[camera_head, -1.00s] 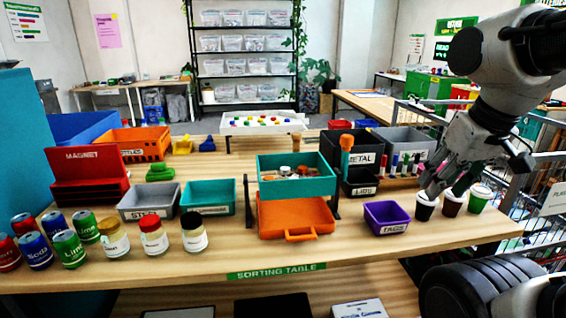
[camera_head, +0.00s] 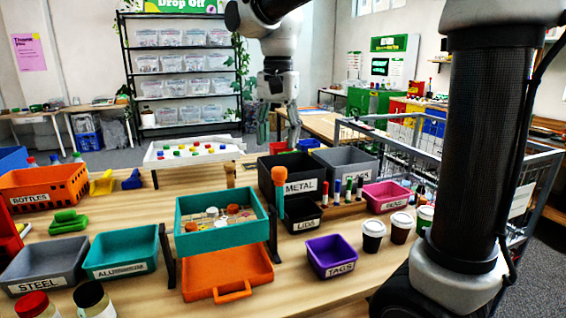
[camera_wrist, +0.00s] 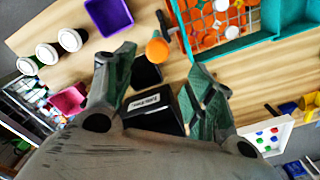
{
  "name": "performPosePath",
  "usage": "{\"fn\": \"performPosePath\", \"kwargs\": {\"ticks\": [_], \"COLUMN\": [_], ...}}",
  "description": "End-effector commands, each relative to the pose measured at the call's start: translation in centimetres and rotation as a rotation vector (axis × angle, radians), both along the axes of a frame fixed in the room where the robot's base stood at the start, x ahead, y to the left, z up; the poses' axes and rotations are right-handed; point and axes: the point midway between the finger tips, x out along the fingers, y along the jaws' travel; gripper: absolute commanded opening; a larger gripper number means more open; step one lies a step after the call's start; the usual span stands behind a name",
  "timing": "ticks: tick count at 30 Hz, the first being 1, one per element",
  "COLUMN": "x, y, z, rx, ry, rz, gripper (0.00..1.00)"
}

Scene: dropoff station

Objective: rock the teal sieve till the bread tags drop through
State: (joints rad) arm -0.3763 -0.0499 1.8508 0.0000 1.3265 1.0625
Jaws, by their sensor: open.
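The teal sieve (camera_head: 225,241) sits between black supports above an orange tray (camera_head: 228,275). In the wrist view its teal rim (camera_wrist: 262,40) and wire mesh show at the top right. Round white and orange pieces (camera_head: 215,215) lie on the mesh. Single bread tags are too small to tell apart. My gripper (camera_head: 280,135) is open and empty, high above the dark METAL bin (camera_head: 297,188), behind and right of the sieve. In the wrist view its spread fingers (camera_wrist: 160,68) have nothing between them and the sieve lies beyond them.
An orange-topped upright handle (camera_head: 279,178) stands beside the sieve's right side. A purple TAGS bin (camera_head: 332,257), a small black LIDS bin (camera_head: 302,216) and lidded cups (camera_head: 373,236) stand to the right. A teal bin (camera_head: 122,255) and a grey STEEL bin (camera_head: 44,272) stand left.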

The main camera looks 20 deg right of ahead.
Motion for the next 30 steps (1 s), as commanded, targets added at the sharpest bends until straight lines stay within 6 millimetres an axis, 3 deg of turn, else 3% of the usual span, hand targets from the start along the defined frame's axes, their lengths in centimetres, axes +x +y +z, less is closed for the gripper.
{"fn": "performPosePath", "kwargs": {"ticks": [5, 18, 29, 30], "x": [-0.4, -0.4, -0.4, -0.4], "y": [-0.2, -0.2, -0.2, -0.2], "z": [-0.6, -7.1, -8.0, -8.0], "rx": [-0.005, -0.006, -0.005, -0.005], "ry": [0.016, 0.015, 0.013, 0.013], "rz": [-0.099, -0.100, -0.099, -0.099], "gripper": [0.55, 0.55, 0.55, 0.51]}}
